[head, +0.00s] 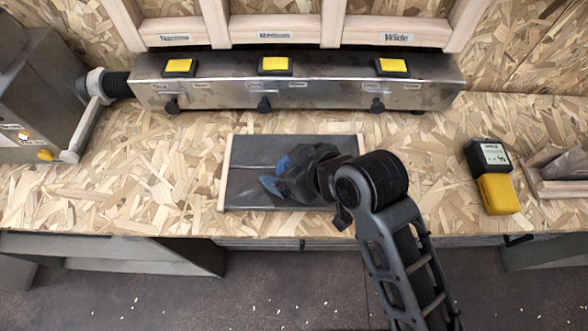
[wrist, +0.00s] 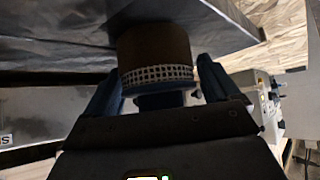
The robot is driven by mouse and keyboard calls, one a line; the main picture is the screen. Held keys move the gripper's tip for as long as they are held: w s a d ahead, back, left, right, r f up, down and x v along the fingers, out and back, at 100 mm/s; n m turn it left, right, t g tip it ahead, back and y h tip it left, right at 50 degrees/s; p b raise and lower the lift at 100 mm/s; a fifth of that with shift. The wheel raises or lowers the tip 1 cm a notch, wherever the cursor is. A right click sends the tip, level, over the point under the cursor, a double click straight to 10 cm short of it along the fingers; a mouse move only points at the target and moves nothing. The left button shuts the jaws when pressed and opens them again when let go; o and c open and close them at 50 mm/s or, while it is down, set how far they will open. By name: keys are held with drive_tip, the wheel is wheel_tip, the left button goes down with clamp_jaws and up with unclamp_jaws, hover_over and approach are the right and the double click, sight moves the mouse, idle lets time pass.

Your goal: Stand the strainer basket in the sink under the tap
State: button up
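In the wrist view a brown cylinder with a pale mesh band (wrist: 157,58) sits between the two blue fingers of my gripper (wrist: 160,75). It looks like the strainer basket, but its full shape is hidden. One finger is close to each side of it; I cannot tell whether they press on it. In the head view my gripper (head: 277,174) is over a dark metal tray (head: 250,150) with pale wooden end strips, and no cylinder shows there. I see no clear tap.
A long metal unit (head: 335,92) with several yellow-topped blocks and black knobs runs along the back. A grey machine (head: 40,85) is at left. A yellow and black meter (head: 497,190) lies at right. The chipboard bench (head: 150,180) is bare left of the tray.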

drive_tip(key=c, duration=1)
